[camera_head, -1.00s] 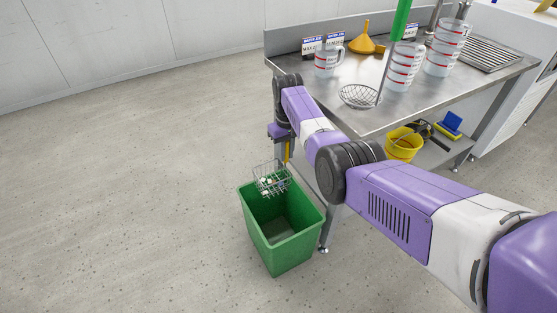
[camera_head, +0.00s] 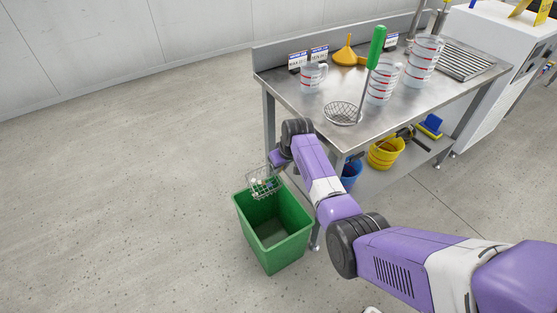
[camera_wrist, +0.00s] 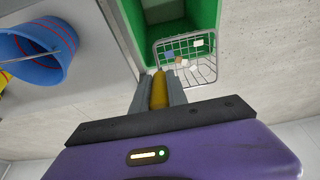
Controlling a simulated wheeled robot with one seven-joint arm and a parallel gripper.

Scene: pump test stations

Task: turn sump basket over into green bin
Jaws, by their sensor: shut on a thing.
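The sump basket (camera_head: 262,186) is a small wire basket with several small bits of debris in it. It also shows in the wrist view (camera_wrist: 186,44), in front of the green bin. The green bin (camera_head: 275,245) stands open on the floor beside the steel table, and its visible inside is empty. My gripper (camera_wrist: 160,88) is shut on the basket's yellow handle. It holds the basket over the bin's back left rim, tilted; I cannot tell whether they touch. In the head view my wrist hides the fingertips.
The steel table (camera_head: 305,100) is right of the bin and carries a skimmer with a green handle (camera_head: 377,47), measuring jugs (camera_head: 383,82) and a yellow funnel (camera_head: 346,52). Floor left of the bin is clear.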

